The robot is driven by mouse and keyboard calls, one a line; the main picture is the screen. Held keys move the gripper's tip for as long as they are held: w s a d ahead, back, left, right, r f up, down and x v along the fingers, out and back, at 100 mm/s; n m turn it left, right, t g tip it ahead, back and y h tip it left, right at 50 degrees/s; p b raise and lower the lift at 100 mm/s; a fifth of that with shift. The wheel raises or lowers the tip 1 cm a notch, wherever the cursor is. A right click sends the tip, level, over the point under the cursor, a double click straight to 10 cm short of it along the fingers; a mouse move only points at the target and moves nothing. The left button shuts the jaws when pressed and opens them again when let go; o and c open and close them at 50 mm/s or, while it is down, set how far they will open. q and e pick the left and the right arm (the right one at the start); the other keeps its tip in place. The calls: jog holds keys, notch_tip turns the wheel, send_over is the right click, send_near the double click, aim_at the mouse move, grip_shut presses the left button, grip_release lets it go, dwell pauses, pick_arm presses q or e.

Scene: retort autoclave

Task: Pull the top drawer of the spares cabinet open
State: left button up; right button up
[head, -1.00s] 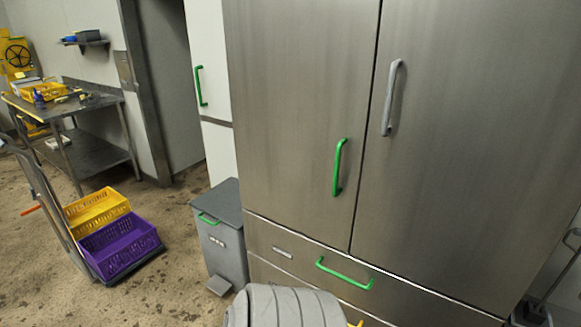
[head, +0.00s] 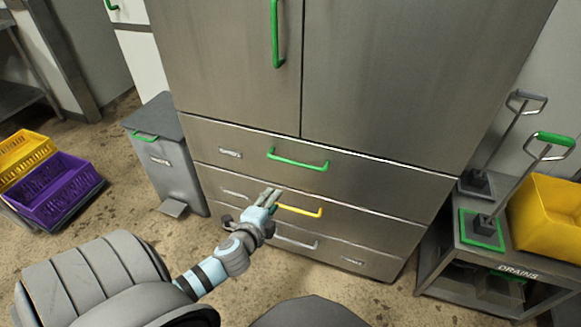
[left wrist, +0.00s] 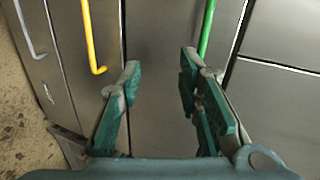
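The steel spares cabinet (head: 240,70) stands ahead with its drawers below two tall doors. The top drawer (head: 370,176) is shut and has a green bar handle (head: 298,160). My left gripper (head: 268,196) is in front of the second drawer, lower and left of the green handle. In the left wrist view my left gripper (left wrist: 160,72) is open with nothing between its fingers. The green handle (left wrist: 208,30) shows there beyond the right finger, partly hidden by it. My right gripper is not in view.
The second drawer has a yellow handle (head: 300,211), close by my left gripper; a grey handle (head: 297,243) is below. A grey pedal bin (head: 165,160) stands left of the cabinet. At right is a low stand (head: 470,258) with a yellow crate (head: 548,215).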

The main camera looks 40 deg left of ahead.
pick_arm(q)
jog(key=m+t, duration=0.1)
jog(key=t, duration=0.1)
send_near(294, 163)
jog(key=b+x, duration=0.1)
jog(key=x, duration=0.4)
jog(key=b+x, duration=0.2)
jog(key=x, duration=0.3)
jog(key=shift+w+a+f, duration=0.1)
jog(key=shift+w+f, duration=0.1)
jog(key=shift+f, duration=0.05)
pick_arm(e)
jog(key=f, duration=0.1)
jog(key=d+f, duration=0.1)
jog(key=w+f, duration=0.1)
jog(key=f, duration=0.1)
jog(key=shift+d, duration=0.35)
pick_arm(q)
jog(key=shift+c, duration=0.5)
grip_shut()
